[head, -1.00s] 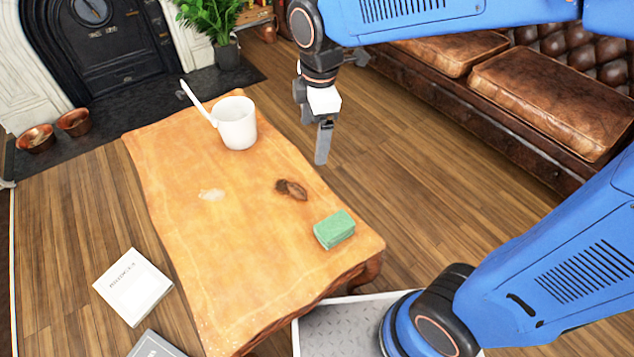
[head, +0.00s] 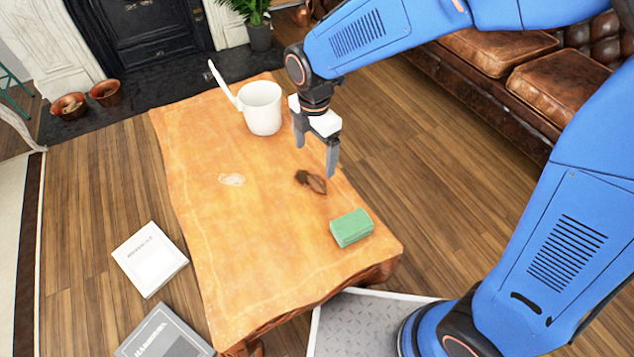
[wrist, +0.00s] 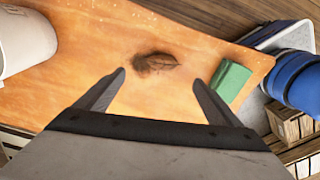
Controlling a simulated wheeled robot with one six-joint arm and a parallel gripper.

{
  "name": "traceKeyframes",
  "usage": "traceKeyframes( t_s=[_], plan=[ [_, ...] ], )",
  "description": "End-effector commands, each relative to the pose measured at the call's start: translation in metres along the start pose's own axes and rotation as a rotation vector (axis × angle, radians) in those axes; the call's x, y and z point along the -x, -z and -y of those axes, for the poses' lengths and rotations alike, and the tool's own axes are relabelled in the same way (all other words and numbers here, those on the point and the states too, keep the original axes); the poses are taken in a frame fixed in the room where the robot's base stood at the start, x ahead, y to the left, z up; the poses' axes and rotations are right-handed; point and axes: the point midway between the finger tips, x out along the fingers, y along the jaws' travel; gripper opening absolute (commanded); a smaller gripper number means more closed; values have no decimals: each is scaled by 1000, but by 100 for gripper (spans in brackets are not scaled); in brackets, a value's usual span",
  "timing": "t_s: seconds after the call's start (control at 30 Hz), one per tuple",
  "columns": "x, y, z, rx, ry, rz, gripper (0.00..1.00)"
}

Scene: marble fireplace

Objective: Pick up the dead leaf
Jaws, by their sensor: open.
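The dead leaf (head: 312,181) is brown and curled and lies on the wooden table (head: 240,235), toward its right edge. It also shows in the wrist view (wrist: 160,61), beyond and between my fingertips. A dark patch lies at its left end there. My gripper (head: 317,158) is open and empty, with its fingers pointing down over the table near the leaf. In the wrist view my gripper (wrist: 160,78) has its two fingers wide apart. The leaf is apart from both fingers and fully in sight.
A white mug (head: 262,108) with a white stick-like thing (head: 222,83) stands behind the leaf. A green sponge (head: 351,228) lies in front of it. A pale spot (head: 231,180) marks the table. Books (head: 150,260) lie on the floor at left. The table's middle is clear.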

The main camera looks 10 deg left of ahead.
Motion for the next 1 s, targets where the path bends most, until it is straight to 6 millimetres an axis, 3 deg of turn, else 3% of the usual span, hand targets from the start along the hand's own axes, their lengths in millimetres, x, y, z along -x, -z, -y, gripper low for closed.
traceKeyframes(
  t_s=[0.23, 0.57, 0.8, 1.0],
  plan=[
    [-41, 0, 1, -1, 3, 0, 88],
    [-64, -1, 2, -1, 2, 0, 88],
    [-96, -2, 4, -2, 1, 0, 88],
    [-106, -2, 4, -2, -1, 1, 88]
  ],
)
